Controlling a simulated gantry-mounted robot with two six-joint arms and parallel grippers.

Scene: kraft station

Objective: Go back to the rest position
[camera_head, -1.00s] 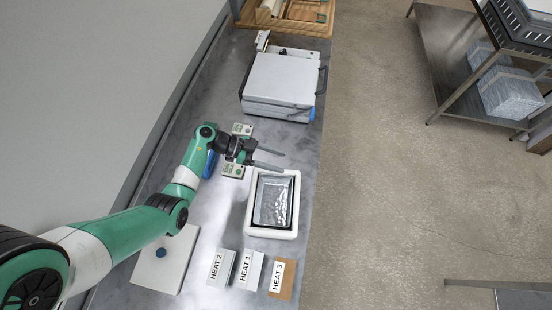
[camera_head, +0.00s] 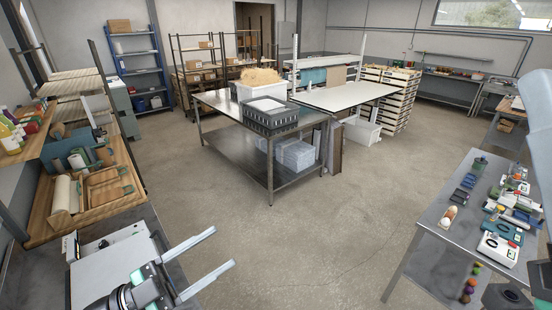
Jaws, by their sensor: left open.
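My left gripper (camera_head: 223,247) is at the lower left of the head view. Its two pale fingers are spread apart, point to the right, and have nothing between them. Its dark and green wrist is at the bottom edge, in front of a light-grey flat-topped machine (camera_head: 112,264) on the left bench. I cannot tell whether it touches the machine. My right gripper does not show. A blurred pale shape and dark parts at the right edge are too cut off to identify.
A wooden tray (camera_head: 88,217) with rolls lies beyond the machine. A metal table (camera_head: 237,146) with a dark crate (camera_head: 268,117) stands mid-room. A grey bench (camera_head: 430,217) with small devices is at the right. The floor (camera_head: 310,240) between the benches is clear.

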